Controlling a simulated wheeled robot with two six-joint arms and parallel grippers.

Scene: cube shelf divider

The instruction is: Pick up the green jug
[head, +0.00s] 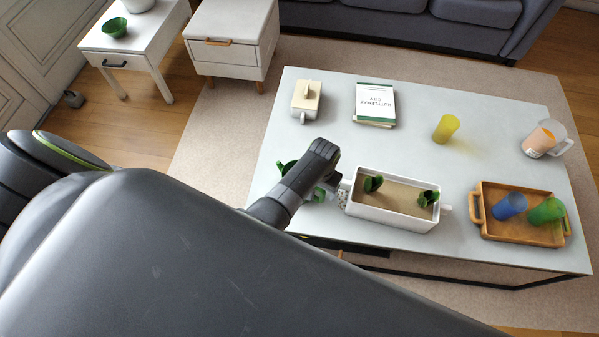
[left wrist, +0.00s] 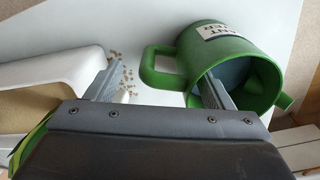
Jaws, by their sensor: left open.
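The green jug (head: 287,167) stands on the white table and is mostly hidden behind my left gripper (head: 326,190) in the head view. In the left wrist view the green jug (left wrist: 222,47) shows its white label, its open mouth and its handle pointing left. My left gripper (left wrist: 160,88) is open there. One finger is left of the handle, beside the white planter. The other finger overlaps the jug's mouth, so the handle and near wall lie between the fingers. I cannot tell if the fingers touch the jug. My right gripper is not in view.
The white planter (head: 390,214) with two green plants stands close right of my left gripper. Small brown bits (left wrist: 122,80) lie between it and the jug. A wooden tray (head: 520,235) holds blue and green cups. A yellow cup (head: 446,128), book (head: 375,104) and clear pitcher (head: 546,138) stand farther back.

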